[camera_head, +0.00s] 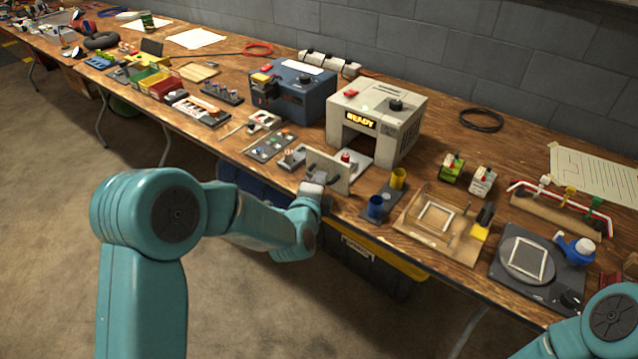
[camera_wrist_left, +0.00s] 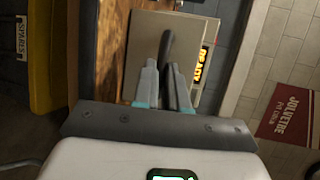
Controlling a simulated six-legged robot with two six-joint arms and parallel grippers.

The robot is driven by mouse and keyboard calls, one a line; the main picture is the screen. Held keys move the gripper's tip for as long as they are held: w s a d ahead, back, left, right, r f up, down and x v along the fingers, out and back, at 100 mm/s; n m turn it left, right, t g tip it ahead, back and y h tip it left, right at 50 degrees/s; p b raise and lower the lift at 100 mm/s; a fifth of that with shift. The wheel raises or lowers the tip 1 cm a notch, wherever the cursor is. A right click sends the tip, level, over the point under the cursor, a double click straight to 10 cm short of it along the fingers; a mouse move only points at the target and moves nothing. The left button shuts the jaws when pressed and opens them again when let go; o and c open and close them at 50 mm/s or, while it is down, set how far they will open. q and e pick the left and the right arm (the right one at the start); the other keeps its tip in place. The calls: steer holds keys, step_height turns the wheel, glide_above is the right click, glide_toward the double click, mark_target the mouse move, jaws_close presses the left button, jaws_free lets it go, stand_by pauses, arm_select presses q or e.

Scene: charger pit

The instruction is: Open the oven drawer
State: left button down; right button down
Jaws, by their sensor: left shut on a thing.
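The oven (camera_head: 405,118) is a beige box with a lit READY display, on the bench in the head view. Its drawer front (camera_head: 336,174) stands out from the oven's opening, with a grey tray (camera_head: 359,160) between them, so the drawer is at least partly out. My left gripper (camera_head: 315,186) is at the outer face of the drawer front. In the left wrist view, my left fingers (camera_wrist_left: 167,85) are shut on a dark handle (camera_wrist_left: 167,45) on the beige panel (camera_wrist_left: 142,52). My right gripper is out of view.
A blue box (camera_head: 300,95) stands left of the oven. Blue and yellow cups (camera_head: 398,178) and a wooden tray (camera_head: 460,250) sit to the right of the drawer. A dark yellow-lidded bin (camera_head: 365,268) is below the bench edge.

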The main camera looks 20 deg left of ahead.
arm_select(q)
steer(key=shift+s+a+r, duration=0.1)
steer(key=shift+s+a, duration=0.15)
steer(key=shift+s, duration=0.2)
steer(key=shift+w, duration=0.2)
steer(key=c, duration=1.2)
jaws_free()
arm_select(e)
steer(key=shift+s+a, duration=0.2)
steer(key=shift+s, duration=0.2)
arm_select(q)
steer(key=shift+d, duration=0.1)
